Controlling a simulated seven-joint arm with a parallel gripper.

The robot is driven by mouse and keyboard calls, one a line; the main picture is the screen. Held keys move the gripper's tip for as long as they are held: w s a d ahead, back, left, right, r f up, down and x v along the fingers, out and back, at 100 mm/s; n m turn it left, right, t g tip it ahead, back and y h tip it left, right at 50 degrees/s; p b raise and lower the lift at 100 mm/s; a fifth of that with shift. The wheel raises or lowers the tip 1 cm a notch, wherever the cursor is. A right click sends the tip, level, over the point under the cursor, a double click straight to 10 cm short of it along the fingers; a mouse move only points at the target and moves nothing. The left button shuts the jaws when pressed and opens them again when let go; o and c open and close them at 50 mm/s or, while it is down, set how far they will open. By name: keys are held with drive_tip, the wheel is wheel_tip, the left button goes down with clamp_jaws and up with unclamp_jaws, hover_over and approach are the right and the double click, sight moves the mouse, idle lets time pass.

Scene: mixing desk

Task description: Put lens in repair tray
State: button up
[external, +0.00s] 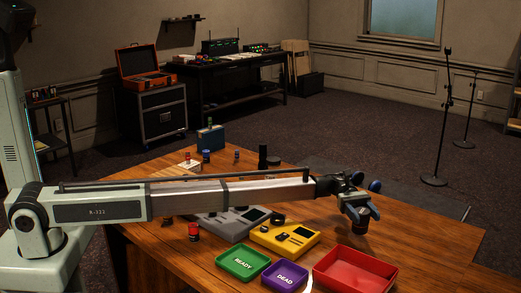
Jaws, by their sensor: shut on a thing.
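My gripper (359,216) points down at the end of my outstretched arm, over the right part of the wooden desk. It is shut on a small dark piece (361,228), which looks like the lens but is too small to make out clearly. The piece is above the back of an open red tray (354,283); its exact height cannot be told. The red tray looks empty and shows no readable label.
A yellow device (300,238) with a black round part on top and a grey device (232,225) stand behind the trays. A red and dark cylinder (194,232) stands at left. A blue box (210,139) and several small pieces are at the back. The desk's right end is clear.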

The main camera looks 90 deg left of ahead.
sight(363, 232)
drive_tip(key=shift+f, duration=2.55)
drive_tip(key=shift+f, duration=0.1)
drive_tip(key=o, duration=1.4)
drive_tip(key=shift+f, duration=0.1)
drive_tip(key=a, duration=0.4)
drive_tip(key=s+a, duration=0.1)
drive_tip(key=a, duration=0.4)
drive_tip(key=s+a, duration=0.1)
drive_tip(key=a, duration=0.3)
drive_tip(key=shift+s+a, duration=0.2)
drive_tip(key=shift+a, duration=0.1)
